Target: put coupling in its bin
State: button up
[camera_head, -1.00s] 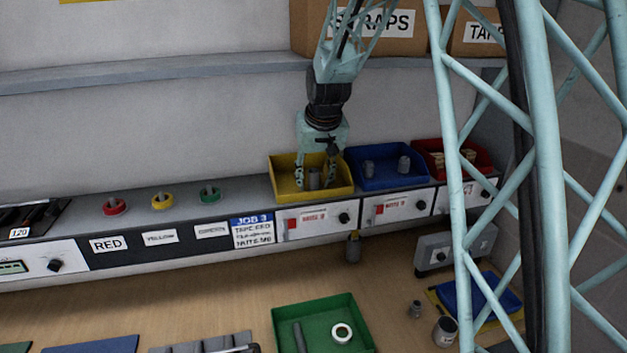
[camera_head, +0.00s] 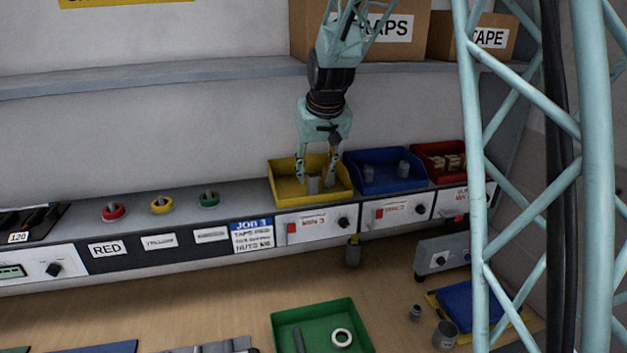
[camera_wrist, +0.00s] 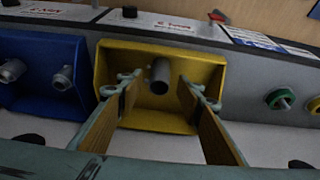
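A grey cylindrical coupling (camera_head: 313,185) stands in the yellow bin (camera_head: 285,168) on the ledge. In the wrist view the coupling (camera_wrist: 158,86) shows its round end inside the yellow bin (camera_wrist: 160,120). My gripper (camera_head: 316,181) is at the yellow bin, pointing down. Its fingers are spread apart, one on each side of the coupling, with gaps visible between them and it. The wrist view also shows my gripper (camera_wrist: 163,95) open, with nothing clamped between the fingers.
A blue bin (camera_head: 385,184) with grey fittings and a red bin (camera_head: 430,150) stand to the right. A green tray (camera_head: 315,317) with a rod and white ring is on the bench. A shelf (camera_head: 200,79) runs behind my arm. A lattice column (camera_head: 480,200) blocks the right side.

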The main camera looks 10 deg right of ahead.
jog(key=v, duration=0.7)
jog(key=shift+r, duration=0.15)
dwell(0.3)
jog(key=shift+s, duration=0.1)
dwell(0.4)
